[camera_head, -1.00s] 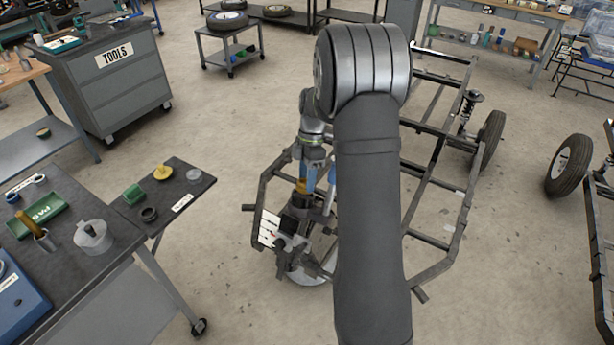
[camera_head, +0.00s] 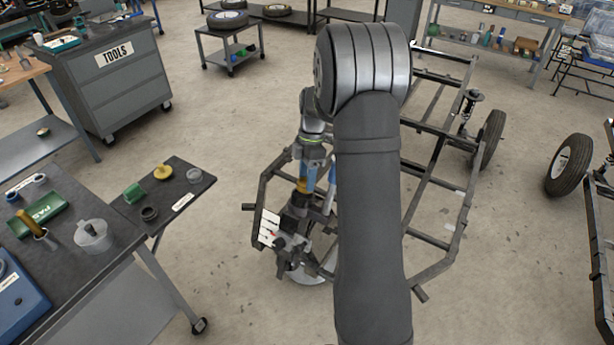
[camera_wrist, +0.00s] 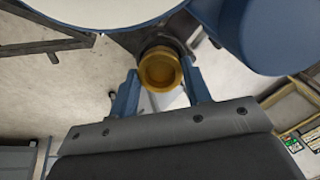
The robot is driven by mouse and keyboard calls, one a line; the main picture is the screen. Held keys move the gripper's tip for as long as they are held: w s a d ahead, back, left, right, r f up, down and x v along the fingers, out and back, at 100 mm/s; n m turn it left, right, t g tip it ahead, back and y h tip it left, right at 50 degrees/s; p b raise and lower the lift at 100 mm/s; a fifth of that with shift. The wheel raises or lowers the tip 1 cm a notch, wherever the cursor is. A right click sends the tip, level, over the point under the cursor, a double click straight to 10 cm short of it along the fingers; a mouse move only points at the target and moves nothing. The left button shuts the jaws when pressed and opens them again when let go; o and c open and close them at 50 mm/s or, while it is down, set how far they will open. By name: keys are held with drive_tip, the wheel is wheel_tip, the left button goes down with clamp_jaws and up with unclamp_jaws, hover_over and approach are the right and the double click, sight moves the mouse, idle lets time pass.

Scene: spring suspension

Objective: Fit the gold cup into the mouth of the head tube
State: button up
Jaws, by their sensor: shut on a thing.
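The gold cup (camera_head: 303,184) is held low at the front end of the dark frame in the head view. The wrist view shows the cup (camera_wrist: 160,70) as a round gold ring with a hollow centre. My gripper (camera_wrist: 162,82) is shut on it, with one blue finger on each side. In the head view my gripper (camera_head: 310,176) hangs under the silver wrist. A dark part (camera_head: 300,201), apparently the head tube, lies just under the cup. Its mouth is hidden, so I cannot tell whether the cup touches it.
The dark tubular frame (camera_head: 436,243) surrounds this spot, and my forearm covers part of it. A side table (camera_head: 188,211) with small parts and a workbench (camera_head: 112,225) stand at the left. Open floor lies between the table and frame.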

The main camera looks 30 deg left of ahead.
drive_tip(key=shift+x, duration=0.95)
drive_tip(key=o, duration=1.2)
drive_tip(key=shift+o, duration=0.2)
drive_tip(key=v, duration=1.7)
drive_tip(key=shift+r, duration=0.25)
drive_tip(key=shift+a+f, duration=0.1)
drive_tip(key=x, duration=1.7)
drive_tip(key=shift+f, duration=0.2)
drive_tip(key=shift+r, duration=0.2)
